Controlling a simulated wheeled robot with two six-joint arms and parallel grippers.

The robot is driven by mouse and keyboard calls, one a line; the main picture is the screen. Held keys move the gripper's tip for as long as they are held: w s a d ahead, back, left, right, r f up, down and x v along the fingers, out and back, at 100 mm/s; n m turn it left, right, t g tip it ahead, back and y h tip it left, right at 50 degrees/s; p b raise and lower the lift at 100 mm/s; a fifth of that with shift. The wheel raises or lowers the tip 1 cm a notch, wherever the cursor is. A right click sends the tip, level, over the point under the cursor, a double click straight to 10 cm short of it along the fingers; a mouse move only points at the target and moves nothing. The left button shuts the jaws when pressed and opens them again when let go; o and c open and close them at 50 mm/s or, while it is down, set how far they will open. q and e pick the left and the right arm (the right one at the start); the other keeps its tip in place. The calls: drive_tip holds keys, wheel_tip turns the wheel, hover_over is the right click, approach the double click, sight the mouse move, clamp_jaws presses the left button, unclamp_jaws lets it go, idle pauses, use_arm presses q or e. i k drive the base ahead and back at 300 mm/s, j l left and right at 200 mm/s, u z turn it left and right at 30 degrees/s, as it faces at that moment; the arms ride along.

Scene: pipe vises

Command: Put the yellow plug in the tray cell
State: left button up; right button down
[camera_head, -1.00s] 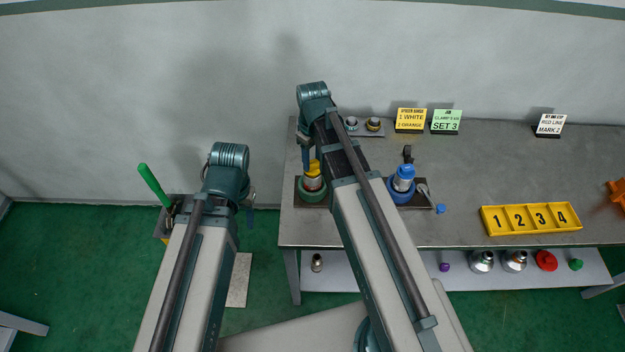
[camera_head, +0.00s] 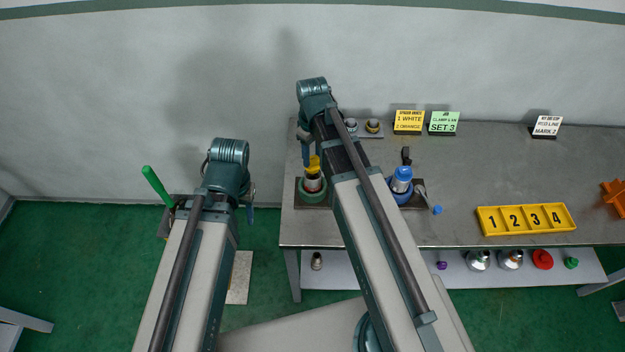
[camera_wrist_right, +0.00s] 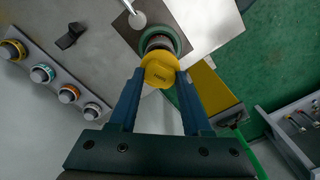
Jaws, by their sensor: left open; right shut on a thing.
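The yellow plug (camera_head: 313,163) sits at the top of the metal pipe (camera_head: 313,184) in the green vise (camera_head: 312,196) at the table's left end. My right gripper (camera_head: 309,160) is around it. In the right wrist view the yellow plug (camera_wrist_right: 159,70) is between the two blue fingers of my right gripper (camera_wrist_right: 159,76), which is shut on it. The yellow tray (camera_head: 525,231) has cells marked 1 to 4 and stands at the right, with no plug visible in it. My left gripper (camera_head: 249,200) is open and empty, left of the table.
A blue vise (camera_head: 403,198) holds a pipe with a blue cap (camera_head: 403,173). An orange object (camera_head: 613,196) is at the right edge.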

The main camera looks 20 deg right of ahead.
sight(514, 220)
drive_tip(key=z, duration=1.1)
drive_tip(key=i+l, duration=0.1)
drive_tip(key=l, duration=0.35)
drive_tip(key=i+l, duration=0.1)
drive_tip(key=l, duration=0.4)
drive_tip(key=k+z, duration=0.05)
